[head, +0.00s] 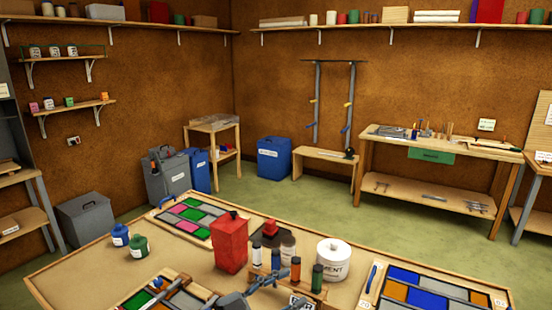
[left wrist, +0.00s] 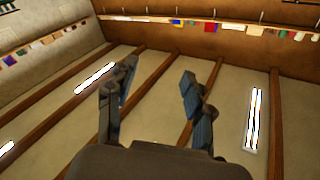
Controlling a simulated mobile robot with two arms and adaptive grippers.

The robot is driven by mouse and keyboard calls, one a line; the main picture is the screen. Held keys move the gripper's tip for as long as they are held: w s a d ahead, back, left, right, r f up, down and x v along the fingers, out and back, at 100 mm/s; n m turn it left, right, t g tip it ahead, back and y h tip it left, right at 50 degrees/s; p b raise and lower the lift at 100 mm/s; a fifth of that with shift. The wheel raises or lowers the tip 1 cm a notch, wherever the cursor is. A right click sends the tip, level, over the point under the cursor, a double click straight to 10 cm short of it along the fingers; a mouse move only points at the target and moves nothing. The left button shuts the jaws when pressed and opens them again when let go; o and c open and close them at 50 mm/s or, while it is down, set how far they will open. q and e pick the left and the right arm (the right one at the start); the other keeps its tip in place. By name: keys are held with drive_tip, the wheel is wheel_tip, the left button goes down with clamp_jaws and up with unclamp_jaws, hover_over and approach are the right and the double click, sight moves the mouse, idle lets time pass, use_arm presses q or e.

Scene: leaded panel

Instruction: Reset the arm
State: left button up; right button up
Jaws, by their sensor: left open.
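My left gripper (head: 268,278) shows at the bottom middle of the head view, in front of the small bottles on the table. In the left wrist view its two grey fingers (left wrist: 157,82) stand well apart with nothing between them. Behind them are the ceiling, its beams and lit lamps, so that wrist camera looks upward. The left arm is mostly out of the head view. My right gripper is not in view.
The worktable (head: 85,275) holds a red canister (head: 230,243), a white cement tub (head: 333,260), two small jars (head: 139,246), a green and pink glass panel (head: 190,217) and a blue and orange one (head: 425,298). Green floor (head: 330,207) is clear behind it.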

use_arm(q)
drive_tip(key=a+f+n+t+y, duration=0.4)
drive_tip(key=a+n+t+y, duration=0.5)
drive_tip(key=a+n+y, duration=0.65)
drive_tip(key=s+a+f+n+g+y, duration=0.2)
drive_tip(key=s+a+f+g+y, duration=0.15)
drive_tip(key=s+a+f, duration=0.35)
drive_tip(key=s+f+m+g+h, duration=0.1)
drive_tip(key=s+f+g, duration=0.5)
drive_tip(key=s, duration=0.5)
drive_tip(key=s+f+m+g+h, duration=0.15)
drive_tip(key=s+f+g, duration=0.35)
drive_tip(key=s, duration=0.5)
wheel_tip(320, 180, down, 30)
drive_tip(key=s+g+b, duration=0.1)
drive_tip(key=g+b, duration=0.1)
drive_tip(key=b, duration=0.2)
drive_tip(key=s+a+f+b, duration=0.3)
drive_tip(key=s+f, duration=1.4)
drive_tip(key=f, duration=0.3)
drive_tip(key=shift+s+g+y, duration=0.2)
drive_tip(key=shift+g+y, duration=0.15)
